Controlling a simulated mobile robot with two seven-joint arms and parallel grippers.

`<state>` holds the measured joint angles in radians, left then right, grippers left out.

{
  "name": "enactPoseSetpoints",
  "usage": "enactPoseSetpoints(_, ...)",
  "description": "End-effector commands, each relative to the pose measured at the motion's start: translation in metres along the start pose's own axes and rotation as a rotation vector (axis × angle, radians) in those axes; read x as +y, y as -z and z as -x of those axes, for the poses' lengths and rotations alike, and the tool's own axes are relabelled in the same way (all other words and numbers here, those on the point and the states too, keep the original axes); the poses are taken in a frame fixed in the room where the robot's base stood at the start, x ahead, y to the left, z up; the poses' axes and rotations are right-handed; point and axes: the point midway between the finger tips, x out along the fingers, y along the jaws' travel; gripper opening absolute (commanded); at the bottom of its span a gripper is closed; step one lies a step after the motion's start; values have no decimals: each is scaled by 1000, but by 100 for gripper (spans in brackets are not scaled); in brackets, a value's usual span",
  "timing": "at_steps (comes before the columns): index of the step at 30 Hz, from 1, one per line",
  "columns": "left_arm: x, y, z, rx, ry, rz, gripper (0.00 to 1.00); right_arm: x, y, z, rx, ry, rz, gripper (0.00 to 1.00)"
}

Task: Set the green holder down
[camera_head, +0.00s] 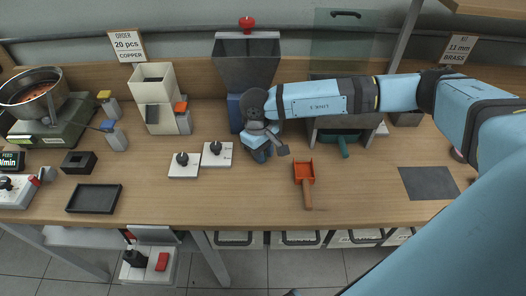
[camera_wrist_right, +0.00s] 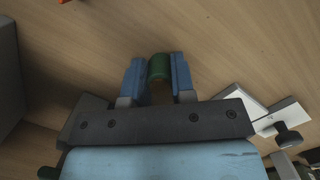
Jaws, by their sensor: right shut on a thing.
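The green holder (camera_wrist_right: 159,67) shows as a short dark green rounded piece between the two blue fingertips in the wrist view. My right gripper (camera_wrist_right: 159,76) is shut on it, one finger on each side. The wooden bench top lies beyond it; I cannot tell whether the holder touches the wood. In the head view my right gripper (camera_head: 262,152) points down over the bench in front of the grey hopper (camera_head: 248,66), and the holder is not clearly visible there. My left gripper is in neither view.
Two white plates with black knobs (camera_head: 217,153) lie left of my right gripper. A black tray (camera_head: 94,198) is at the left. The bench front between tray and orange scoop is clear.

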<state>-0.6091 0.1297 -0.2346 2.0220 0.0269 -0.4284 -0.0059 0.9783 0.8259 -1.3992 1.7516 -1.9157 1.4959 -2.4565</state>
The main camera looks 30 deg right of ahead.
Motion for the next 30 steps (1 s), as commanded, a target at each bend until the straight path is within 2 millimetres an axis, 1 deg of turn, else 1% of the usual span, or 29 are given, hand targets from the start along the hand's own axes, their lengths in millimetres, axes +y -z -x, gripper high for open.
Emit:
enactPoseSetpoints(3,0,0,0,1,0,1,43,0,0,0,0,0,0,1)
enactPoseSetpoints(7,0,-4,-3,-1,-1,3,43,0,1,-4,0,0,-1,1)
enactPoseSetpoints(8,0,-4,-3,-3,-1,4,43,0,1,-4,0,0,-1,26)
enactPoseSetpoints(9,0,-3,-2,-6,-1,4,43,0,0,-2,0,0,-1,35)
enactPoseSetpoints(11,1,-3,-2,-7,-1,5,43,0,0,-2,0,0,-1,49)
enactPoseSetpoints(19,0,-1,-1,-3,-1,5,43,0,0,-2,0,0,-1,49)
enactPoseSetpoints(22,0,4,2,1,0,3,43,0,0,4,0,0,-1,49)
enactPoseSetpoints(23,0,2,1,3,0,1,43,0,0,5,1,0,-1,49)
enactPoseSetpoints(26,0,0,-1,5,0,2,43,0,1,20,2,1,-1,49)
enactPoseSetpoints(30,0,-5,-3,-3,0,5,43,1,1,51,4,0,-1,49)
